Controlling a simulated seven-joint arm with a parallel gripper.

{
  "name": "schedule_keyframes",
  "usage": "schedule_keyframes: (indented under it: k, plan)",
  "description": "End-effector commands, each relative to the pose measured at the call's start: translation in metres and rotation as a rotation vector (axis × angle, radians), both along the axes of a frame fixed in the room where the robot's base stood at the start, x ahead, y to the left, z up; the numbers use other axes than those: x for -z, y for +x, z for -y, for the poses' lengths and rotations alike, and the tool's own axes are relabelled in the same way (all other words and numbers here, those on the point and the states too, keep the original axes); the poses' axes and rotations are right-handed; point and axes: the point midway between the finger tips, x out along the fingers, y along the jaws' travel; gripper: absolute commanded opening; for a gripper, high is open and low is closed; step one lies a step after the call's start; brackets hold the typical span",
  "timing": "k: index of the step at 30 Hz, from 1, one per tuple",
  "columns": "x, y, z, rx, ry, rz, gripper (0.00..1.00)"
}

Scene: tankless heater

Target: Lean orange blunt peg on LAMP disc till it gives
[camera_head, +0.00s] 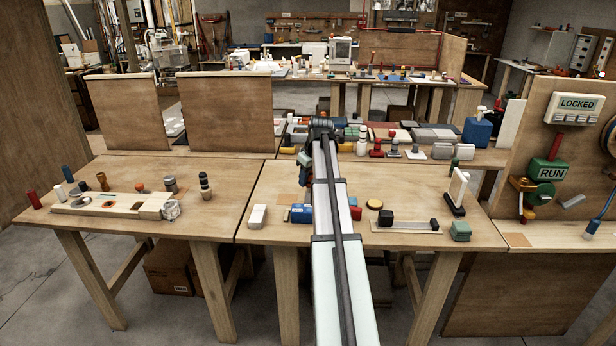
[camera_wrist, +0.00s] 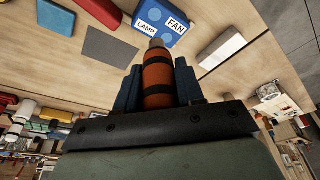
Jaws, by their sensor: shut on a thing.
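My gripper (camera_wrist: 158,88) shows in the wrist view, its dark blue fingers shut on the orange peg (camera_wrist: 157,76). The peg has black bands and a blunt grey tip, pointing away from the wrist. Just beyond the tip is a blue-and-white switch box (camera_wrist: 180,13) with LAMP (camera_wrist: 147,29) and FAN labels and round blue discs. The tip overlaps the box's near edge in the picture; I cannot tell whether it touches.
In the wrist view a grey plate (camera_wrist: 110,47) lies left of the box and a white block (camera_wrist: 222,48) right. In the head view a white block (camera_head: 257,216) stands left, and a metal strip with black blocks (camera_head: 408,227) lies right.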

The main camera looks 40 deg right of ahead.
Motion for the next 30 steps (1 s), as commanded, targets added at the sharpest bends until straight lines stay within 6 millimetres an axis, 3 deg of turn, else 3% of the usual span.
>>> schedule_keyframes:
  k: [11, 30]
  plan:
    - [0.009, 0.0, 0.0, 0.0, 0.0, 0.0, 0.0]
    - [0.058, 0.0, 0.0, 0.0, 0.0, 0.0, 0.0]
